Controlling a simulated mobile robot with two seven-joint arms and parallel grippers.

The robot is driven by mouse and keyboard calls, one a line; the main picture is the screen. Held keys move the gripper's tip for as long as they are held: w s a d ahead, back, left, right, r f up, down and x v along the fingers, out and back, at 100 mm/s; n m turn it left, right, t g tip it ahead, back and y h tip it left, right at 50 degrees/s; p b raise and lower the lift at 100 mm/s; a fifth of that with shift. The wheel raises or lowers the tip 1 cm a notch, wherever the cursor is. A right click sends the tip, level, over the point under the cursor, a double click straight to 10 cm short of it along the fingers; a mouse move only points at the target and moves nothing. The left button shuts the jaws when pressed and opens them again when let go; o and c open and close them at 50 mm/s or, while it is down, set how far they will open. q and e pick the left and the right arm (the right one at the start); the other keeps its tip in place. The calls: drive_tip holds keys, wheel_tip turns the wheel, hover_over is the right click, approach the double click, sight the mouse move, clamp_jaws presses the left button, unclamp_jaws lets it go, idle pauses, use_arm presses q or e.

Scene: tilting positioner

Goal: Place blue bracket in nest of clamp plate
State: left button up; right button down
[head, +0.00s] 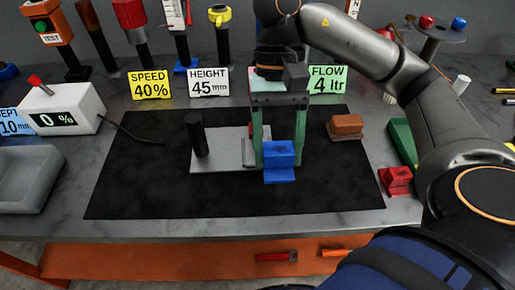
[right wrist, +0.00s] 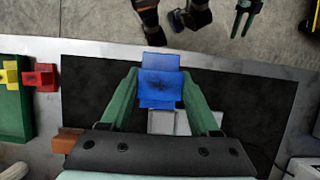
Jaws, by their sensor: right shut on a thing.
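The blue bracket (head: 279,154) is a stepped block, held between the green fingers of my right gripper (head: 278,150), which points down. In the right wrist view the bracket (right wrist: 160,88) sits between the two fingertips. The light grey clamp plate (head: 222,158) lies on the black mat, with a black upright post (head: 198,136) and a grey bar on it. The bracket appears at the plate's front right edge; its height above the mat is hard to tell. The gripper hides the plate's right end. What looks like my left gripper (right wrist: 245,20) hangs over the floor, fingers apart.
A brown block (head: 346,125) stands on the mat's right side and a red block (head: 396,180) right of the mat. A white box reading 0 % (head: 62,110) and a grey tray (head: 25,178) are at left. Signs line the back. The mat's left and front (head: 140,190) are clear.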

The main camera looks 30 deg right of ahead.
drive_tip(key=w+d+f, duration=0.1)
drive_tip(key=w+f, duration=0.2)
drive_tip(key=w, duration=0.1)
drive_tip(key=w+d+f, duration=0.2)
drive_tip(key=w+f, duration=0.1)
drive_tip(key=w, duration=0.1)
drive_tip(key=w+d+f, duration=0.1)
drive_tip(key=w+f, duration=0.1)
drive_tip(key=w, duration=0.2)
drive_tip(key=shift+d+f+p, duration=0.15)
drive_tip(key=shift+f+p, duration=0.15)
drive_tip(key=shift+f, duration=0.1)
drive_tip(key=shift+w+d+f, duration=0.15)
drive_tip(key=shift+w+f, duration=0.15)
drive_tip(key=shift+f, duration=0.05)
wheel_tip(320, 180, down, 3)
drive_tip(key=shift+f+p, duration=0.1)
drive_tip(key=shift+p, duration=0.25)
